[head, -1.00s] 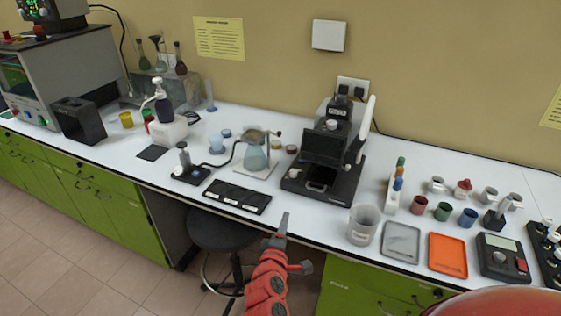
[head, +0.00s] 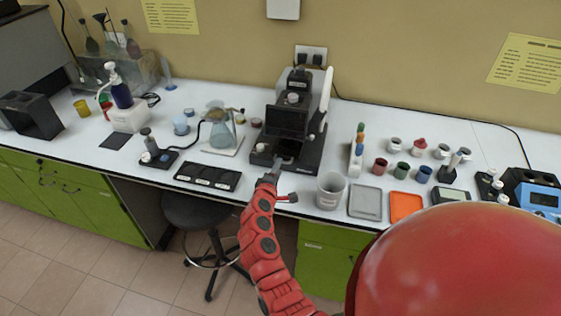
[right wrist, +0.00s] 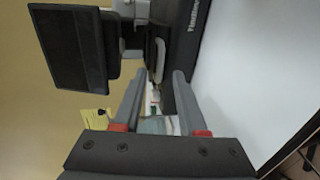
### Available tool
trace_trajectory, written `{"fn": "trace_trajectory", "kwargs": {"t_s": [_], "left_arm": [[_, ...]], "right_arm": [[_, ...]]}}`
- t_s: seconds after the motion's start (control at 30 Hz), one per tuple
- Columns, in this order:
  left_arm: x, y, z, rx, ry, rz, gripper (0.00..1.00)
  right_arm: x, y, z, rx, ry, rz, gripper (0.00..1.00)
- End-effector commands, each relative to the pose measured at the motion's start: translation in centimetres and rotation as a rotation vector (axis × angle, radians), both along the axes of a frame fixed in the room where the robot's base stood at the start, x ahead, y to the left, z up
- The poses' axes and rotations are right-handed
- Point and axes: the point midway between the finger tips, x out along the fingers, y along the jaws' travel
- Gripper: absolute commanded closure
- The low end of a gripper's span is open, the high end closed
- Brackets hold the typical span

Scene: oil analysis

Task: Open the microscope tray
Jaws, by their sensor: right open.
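The black microscope (head: 303,104) stands on the bench against the wall, with a dark panel (head: 287,121) facing me. It also shows in the right wrist view, with its panel (right wrist: 72,50) at upper left and lettered base (right wrist: 190,25) at top. The tray is low at the microscope's front; my right gripper partly covers it in the head view, and I cannot tell how far out it sits. A grey handle-like part (right wrist: 156,60) shows ahead of the fingers. My right gripper (head: 276,165) is open and empty, close in front of the base. My left gripper is out of view.
A clear beaker (head: 330,190), a grey tray (head: 365,203) and an orange tray (head: 405,207) stand right of my gripper. A black slide holder (head: 207,178) and a flask (head: 221,128) are to the left. A stool (head: 197,208) stands below the bench.

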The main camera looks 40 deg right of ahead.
Motion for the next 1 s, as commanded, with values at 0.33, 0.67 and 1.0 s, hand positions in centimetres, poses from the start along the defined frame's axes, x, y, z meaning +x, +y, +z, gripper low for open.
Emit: {"fn": "trace_trajectory", "kwargs": {"t_s": [0.33, 0.67, 1.0], "left_arm": [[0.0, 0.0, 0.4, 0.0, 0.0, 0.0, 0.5], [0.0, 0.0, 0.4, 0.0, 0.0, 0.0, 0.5], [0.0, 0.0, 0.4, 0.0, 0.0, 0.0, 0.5]], "right_arm": [[2.2, -2.7, -0.7, -0.002, 0.0, -0.001, 0.59], [2.4, -2.8, -0.9, 0.0, 0.001, 0.001, 0.59], [2.4, -2.8, -0.9, 0.0, 0.001, 0.001, 1.0]]}}
